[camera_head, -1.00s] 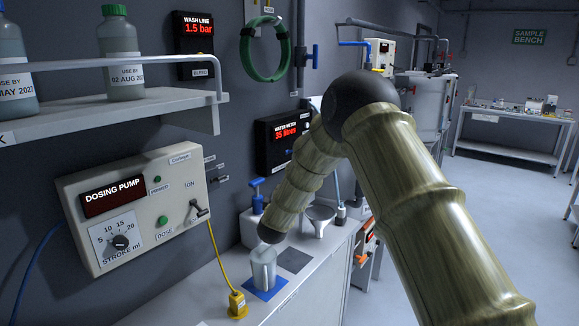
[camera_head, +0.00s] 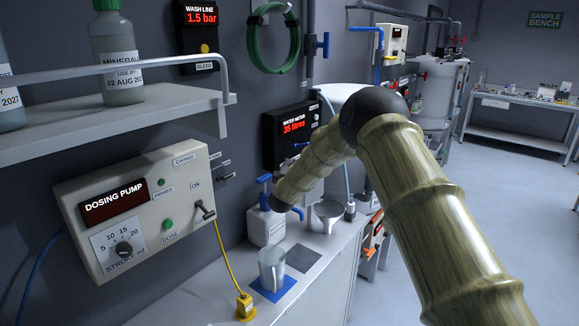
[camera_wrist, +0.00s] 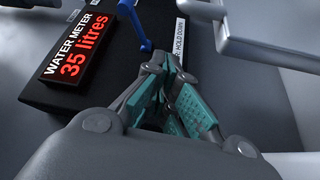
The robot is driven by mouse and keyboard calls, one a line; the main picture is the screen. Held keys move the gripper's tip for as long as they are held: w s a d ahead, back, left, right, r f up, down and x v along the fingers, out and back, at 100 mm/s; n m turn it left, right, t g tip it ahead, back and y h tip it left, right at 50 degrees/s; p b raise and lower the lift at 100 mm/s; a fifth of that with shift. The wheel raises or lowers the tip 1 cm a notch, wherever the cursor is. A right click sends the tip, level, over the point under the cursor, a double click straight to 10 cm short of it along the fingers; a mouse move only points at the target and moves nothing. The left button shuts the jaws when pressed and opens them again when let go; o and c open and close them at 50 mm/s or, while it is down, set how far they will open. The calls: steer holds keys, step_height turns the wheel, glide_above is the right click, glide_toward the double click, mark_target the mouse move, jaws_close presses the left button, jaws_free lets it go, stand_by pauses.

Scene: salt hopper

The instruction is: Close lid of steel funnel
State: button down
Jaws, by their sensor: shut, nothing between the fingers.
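A steel-grey funnel (camera_head: 327,212) stands on the bench beyond my forearm in the head view, partly hidden by it. I cannot make out its lid. My gripper shows only in the wrist view (camera_wrist: 170,75), with grey links and teal finger pads. It is shut and empty, in front of the water meter panel (camera_wrist: 78,50). The wrist view does not clearly show the funnel, so their distance is unclear. In the head view the gripper is hidden by my arm.
A clear beaker (camera_head: 272,268) stands on a blue pad. The dosing pump (camera_head: 140,212) is on the left wall. A blue lever (camera_wrist: 134,22) is beyond my gripper. Open floor lies right.

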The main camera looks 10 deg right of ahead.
steer(key=shift+s+d+f+p, duration=0.1)
steer(key=shift+s+d+p, duration=0.05)
steer(key=shift+d+p, duration=0.8)
steer(key=shift+s+d+f+p, duration=0.1)
steer(key=shift+s+d+p, duration=0.05)
steer(key=shift+d+p, duration=0.8)
steer(key=shift+f+b, duration=0.1)
steer(key=shift+b, duration=0.4)
